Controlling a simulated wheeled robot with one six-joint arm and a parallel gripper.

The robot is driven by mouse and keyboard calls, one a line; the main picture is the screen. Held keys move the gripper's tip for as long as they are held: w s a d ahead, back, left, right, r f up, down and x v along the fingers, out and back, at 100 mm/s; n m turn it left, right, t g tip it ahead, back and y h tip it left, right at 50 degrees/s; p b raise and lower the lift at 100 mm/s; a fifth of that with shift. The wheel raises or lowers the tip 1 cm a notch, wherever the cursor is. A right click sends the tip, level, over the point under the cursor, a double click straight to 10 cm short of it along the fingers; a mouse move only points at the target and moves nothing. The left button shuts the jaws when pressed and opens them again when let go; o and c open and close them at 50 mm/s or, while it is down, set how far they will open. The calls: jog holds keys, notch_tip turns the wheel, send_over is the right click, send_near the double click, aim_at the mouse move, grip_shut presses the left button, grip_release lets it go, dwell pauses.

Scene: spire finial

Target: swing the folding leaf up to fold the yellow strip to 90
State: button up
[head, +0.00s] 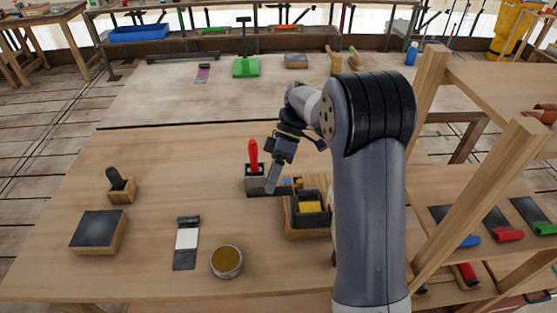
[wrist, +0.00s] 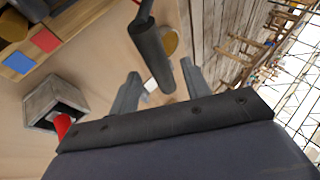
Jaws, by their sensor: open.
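The folding tool is a wooden base (head: 306,228) with dark metal parts, just right of the table's middle in the head view. The yellow strip (head: 310,207) lies flat in it, between dark parts; the leaf's outline is hard to make out. My gripper (head: 272,186) is open, pointing down at the tool's left side. In the wrist view, a dark grey cylindrical handle (wrist: 155,55) reaches between my open fingers (wrist: 160,75). It seems to belong to the folding leaf; I cannot tell whether the fingers touch it.
A grey block with a red-handled tool (head: 253,152) stands close left of my gripper. A round tin (head: 227,262), a dark-and-white strip (head: 187,242) and a dark-topped wooden block (head: 98,231) lie front left. A wooden rack (head: 432,180) stands at the right.

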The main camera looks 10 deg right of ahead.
jog(key=v, duration=0.8)
jog(key=shift+w+d+r, duration=0.1)
jog(key=shift+c, duration=0.3)
